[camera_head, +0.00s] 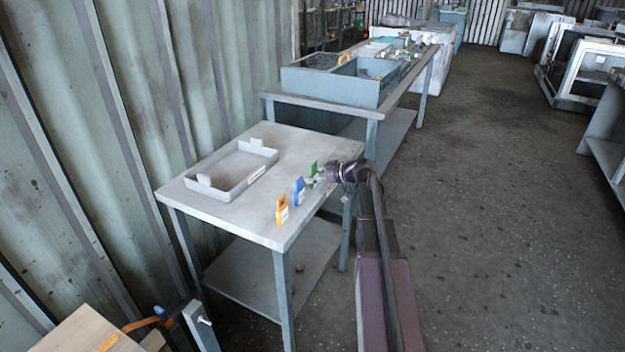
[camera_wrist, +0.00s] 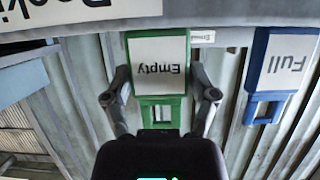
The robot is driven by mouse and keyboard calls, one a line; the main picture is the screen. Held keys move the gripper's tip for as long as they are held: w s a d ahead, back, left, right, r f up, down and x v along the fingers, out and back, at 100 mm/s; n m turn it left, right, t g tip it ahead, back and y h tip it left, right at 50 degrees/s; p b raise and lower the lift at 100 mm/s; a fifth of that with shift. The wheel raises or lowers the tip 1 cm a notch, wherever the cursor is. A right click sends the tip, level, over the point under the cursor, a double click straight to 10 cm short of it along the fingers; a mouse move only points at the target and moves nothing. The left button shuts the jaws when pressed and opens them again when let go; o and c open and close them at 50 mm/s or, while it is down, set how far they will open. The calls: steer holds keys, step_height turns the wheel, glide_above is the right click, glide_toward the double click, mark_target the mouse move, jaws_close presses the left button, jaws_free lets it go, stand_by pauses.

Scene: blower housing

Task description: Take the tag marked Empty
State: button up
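The green tag marked Empty (camera_wrist: 158,72) shows upside down in the middle of the wrist view, with a green lower bar. In the head view the green tag (camera_head: 313,168) stands near the right edge of the small table (camera_head: 225,210), partly hidden by my gripper (camera_head: 321,178). In the wrist view my gripper (camera_wrist: 160,92) is open, with one finger on each side of the tag. Narrow gaps seem to show between the fingers and the tag, but contact is hard to tell.
A blue tag marked Full (camera_wrist: 285,65) stands beside the green one; it also shows in the head view (camera_head: 299,191). An orange tag (camera_head: 282,211) is nearer the front edge. A grey tray (camera_head: 222,197) lies on the table. A longer bench (camera_head: 372,112) stands behind.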

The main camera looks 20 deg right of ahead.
steer(key=shift+c, duration=1)
steer(key=shift+r, duration=0.15)
step_height(320, 180, up, 2)
steer(key=shift+p, duration=1.15)
steer(key=shift+r+p, duration=0.8)
steer(key=shift+r, duration=0.05)
steer(key=s+a+r+p, duration=0.1)
steer(key=s+a, duration=0.1)
steer(key=s, duration=1.4)
